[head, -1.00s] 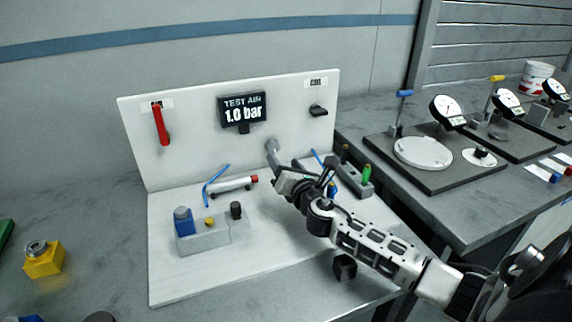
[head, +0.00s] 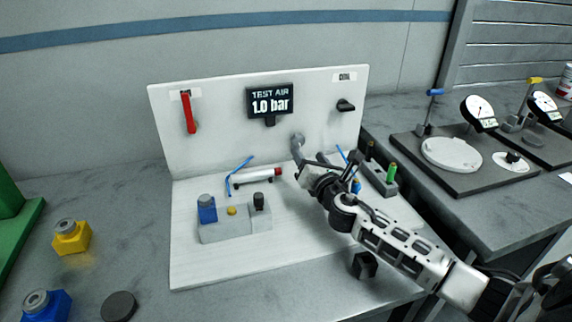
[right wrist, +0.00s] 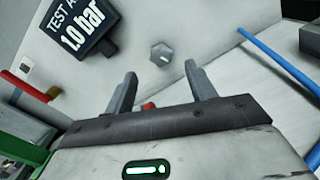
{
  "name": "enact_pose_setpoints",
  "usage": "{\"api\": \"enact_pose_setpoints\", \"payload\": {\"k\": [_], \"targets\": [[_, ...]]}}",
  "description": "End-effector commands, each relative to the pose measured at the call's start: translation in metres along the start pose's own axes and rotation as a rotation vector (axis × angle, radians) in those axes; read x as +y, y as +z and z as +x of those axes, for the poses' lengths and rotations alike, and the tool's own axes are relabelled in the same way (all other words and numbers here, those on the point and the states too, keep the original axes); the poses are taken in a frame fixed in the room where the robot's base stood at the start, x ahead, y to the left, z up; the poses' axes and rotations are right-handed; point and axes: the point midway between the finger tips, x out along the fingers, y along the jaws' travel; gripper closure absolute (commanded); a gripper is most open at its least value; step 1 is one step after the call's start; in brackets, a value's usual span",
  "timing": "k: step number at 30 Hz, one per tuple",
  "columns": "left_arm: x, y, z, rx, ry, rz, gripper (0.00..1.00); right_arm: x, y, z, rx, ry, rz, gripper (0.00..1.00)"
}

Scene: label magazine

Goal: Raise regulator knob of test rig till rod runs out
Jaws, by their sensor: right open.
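The test rig is a white panel and base (head: 190,258). Its display (head: 270,101) reads "TEST AIR 1.0 bar", partly seen in the right wrist view (right wrist: 82,27). The grey regulator knob (head: 298,144) sits below and right of the display; in the right wrist view the knob (right wrist: 161,54) has a white mark. A small cylinder (head: 254,175) with a red end lies on the base; I cannot make out its rod. My right gripper (right wrist: 161,84) is open and empty, its fingers pointing towards the knob without touching it. My left gripper is not in view.
A red lever (head: 188,112) and a black knob (head: 346,105) are on the panel. A grey block (head: 235,230) with a blue part stands on the base. A green-topped fitting (head: 391,173) is right of the gripper. Dial gauges (head: 478,113) stand on the right bench.

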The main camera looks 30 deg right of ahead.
Motion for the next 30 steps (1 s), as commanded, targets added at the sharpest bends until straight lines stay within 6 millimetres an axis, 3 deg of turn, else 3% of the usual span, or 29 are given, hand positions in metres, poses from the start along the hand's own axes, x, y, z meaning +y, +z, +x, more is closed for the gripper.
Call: {"api": "enact_pose_setpoints", "payload": {"k": [3,9,21,30], "targets": [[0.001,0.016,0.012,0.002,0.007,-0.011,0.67,-0.001,-0.004,0.000,-0.008,0.006,-0.194,0.45],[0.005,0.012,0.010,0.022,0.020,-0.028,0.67,0.000,-0.002,0.001,-0.001,0.000,-0.412,0.45],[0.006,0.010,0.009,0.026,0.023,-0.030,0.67,0.001,0.000,0.058,0.000,-0.002,-0.419,0.45],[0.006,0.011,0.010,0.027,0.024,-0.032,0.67,0.001,0.000,0.073,0.002,0.000,-0.419,0.45]]}}
